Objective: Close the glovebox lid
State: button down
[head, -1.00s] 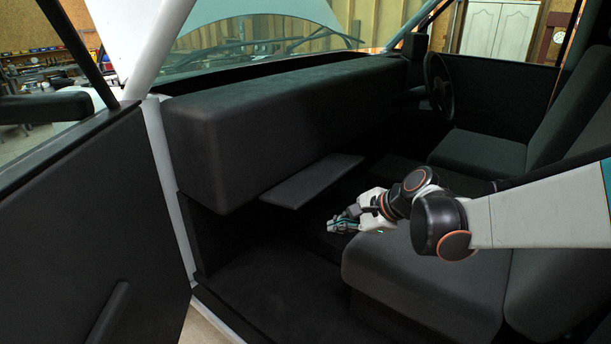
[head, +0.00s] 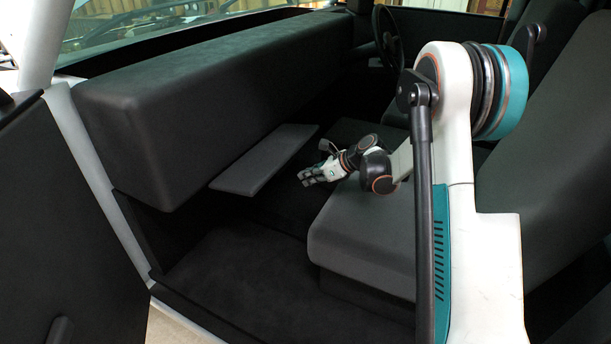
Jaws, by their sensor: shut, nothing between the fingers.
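The glovebox lid (head: 264,161) is a flat dark grey panel. It hangs open below the dashboard (head: 215,95), sticking out toward the seat. My gripper (head: 306,178) is shut and empty, just to the right of the lid's right part and a little lower in the picture. A gap shows between the gripper and the lid. The inside of the glovebox is hidden under the dashboard.
The passenger seat (head: 365,240) is right of and below my gripper. The dark footwell floor (head: 235,275) is clear. The open door (head: 65,230) stands at the left. A steering wheel (head: 388,35) is at the back.

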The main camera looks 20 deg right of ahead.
jog(key=b+x, duration=0.3)
jog(key=x, duration=0.5)
notch_tip(320, 180, up, 4)
jog(key=shift+s+d+r, duration=0.1)
